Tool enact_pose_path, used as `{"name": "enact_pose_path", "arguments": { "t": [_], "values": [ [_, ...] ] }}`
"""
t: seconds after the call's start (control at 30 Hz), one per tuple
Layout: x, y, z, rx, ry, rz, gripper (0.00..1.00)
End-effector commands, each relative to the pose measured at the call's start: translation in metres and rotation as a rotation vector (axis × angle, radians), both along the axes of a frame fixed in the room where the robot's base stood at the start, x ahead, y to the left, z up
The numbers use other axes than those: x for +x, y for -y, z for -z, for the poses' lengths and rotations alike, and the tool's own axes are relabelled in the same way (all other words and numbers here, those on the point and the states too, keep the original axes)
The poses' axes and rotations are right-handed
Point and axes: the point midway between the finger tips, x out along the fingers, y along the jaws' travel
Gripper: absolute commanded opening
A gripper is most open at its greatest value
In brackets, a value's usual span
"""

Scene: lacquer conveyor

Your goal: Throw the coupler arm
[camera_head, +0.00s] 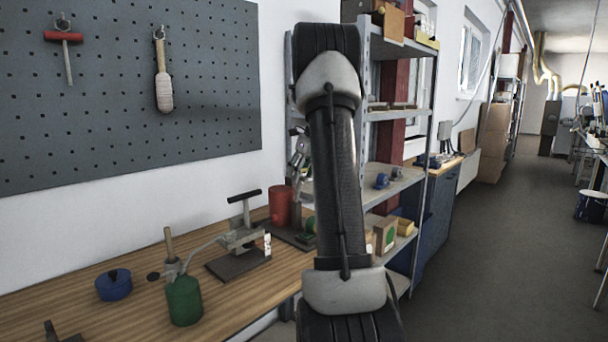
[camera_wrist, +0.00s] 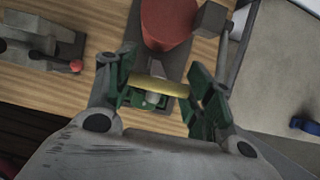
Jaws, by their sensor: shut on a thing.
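In the wrist view my gripper (camera_wrist: 160,92) has its green-padded fingers closed on the two ends of a short yellow bar (camera_wrist: 165,87). The bar lies across a dark base plate, just in front of a red cylinder (camera_wrist: 166,22). A small grey pin shows under the bar; how the bar joins the coupler is hidden. A grey rod with a block (camera_wrist: 211,18) stands right of the cylinder. In the head view the red cylinder (camera_head: 280,206) stands on the bench, and my arm hides most of the area beside it.
The wooden bench (camera_head: 75,290) holds a grey fixture with a black handle (camera_head: 240,238), a green can (camera_head: 184,300) and a blue pot (camera_head: 114,285). A shelf unit (camera_head: 395,180) stands behind my arm. The floor (camera_head: 500,250) to the right is clear.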

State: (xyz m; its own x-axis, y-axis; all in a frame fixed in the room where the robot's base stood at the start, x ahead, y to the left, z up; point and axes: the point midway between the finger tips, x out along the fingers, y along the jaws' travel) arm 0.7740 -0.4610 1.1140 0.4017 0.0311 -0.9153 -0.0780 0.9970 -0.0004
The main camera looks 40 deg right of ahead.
Motion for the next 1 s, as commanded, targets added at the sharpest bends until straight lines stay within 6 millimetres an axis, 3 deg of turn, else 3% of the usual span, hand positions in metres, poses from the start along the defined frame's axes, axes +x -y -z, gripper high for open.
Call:
{"name": "enact_pose_path", "arguments": {
  "t": [0.57, 0.6, 0.67, 0.7, 1.0],
  "values": [
    [0.0051, -0.0004, -0.0012, -0.001, 0.005, 0.0, 0.09],
    [0.0051, -0.0004, -0.0012, 0.0, 0.006, 0.0, 0.59],
    [0.005, -0.0005, -0.001, -0.001, 0.005, 0.0, 0.7],
    [0.0048, -0.0005, -0.0009, -0.001, 0.004, 0.0, 0.75],
    [0.0039, -0.0004, -0.0011, 0.0, 0.003, 0.0, 0.75]
  ]
}}
